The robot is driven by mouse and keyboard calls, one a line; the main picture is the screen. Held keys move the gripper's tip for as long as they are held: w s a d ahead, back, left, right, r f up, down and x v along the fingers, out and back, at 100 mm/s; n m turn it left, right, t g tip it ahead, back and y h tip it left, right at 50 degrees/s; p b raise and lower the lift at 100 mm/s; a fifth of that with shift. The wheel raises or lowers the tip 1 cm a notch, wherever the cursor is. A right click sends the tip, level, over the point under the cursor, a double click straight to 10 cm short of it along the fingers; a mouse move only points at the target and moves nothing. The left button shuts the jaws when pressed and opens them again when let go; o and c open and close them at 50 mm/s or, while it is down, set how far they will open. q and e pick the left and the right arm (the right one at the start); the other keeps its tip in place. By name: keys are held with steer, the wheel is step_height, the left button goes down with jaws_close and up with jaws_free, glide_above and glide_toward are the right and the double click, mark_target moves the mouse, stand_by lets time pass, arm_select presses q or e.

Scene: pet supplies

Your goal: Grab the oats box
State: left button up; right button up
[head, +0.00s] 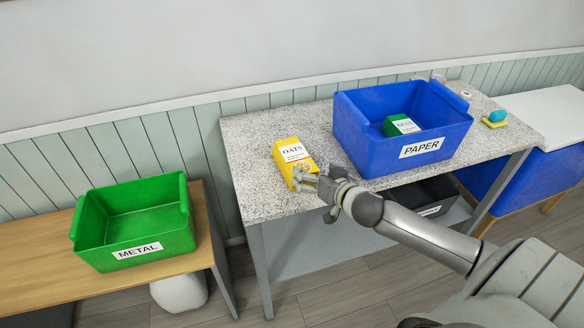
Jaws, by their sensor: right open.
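The oats box (291,152) is yellow with a white label reading OATS. It lies on the speckled grey table (255,140), left of the blue PAPER bin. My right gripper (304,181) is open at the box's near end, with its fingers overlapping the lower right corner in the view. I cannot tell whether the fingers touch the box. My left gripper is out of view.
A blue PAPER bin (360,135) holding a green box (390,127) stands right of the oats box. A green METAL bin (90,225) sits on a lower wooden table (35,266) at left. A sponge-like item (495,119) lies at the table's right end.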

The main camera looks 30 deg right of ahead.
mark_target(302, 164)
steer(key=shift+x, duration=1.55)
steer(key=shift+w+r+p, duration=0.1)
steer(key=shift+w+p, duration=0.2)
steer(key=shift+p, duration=0.05)
steer(key=p+x, duration=0.1)
steer(key=x, duration=0.3)
steer(key=shift+r, duration=0.2)
steer(key=shift+w+f, duration=0.2)
steer(key=shift+w, duration=0.15)
steer(key=c, duration=0.9)
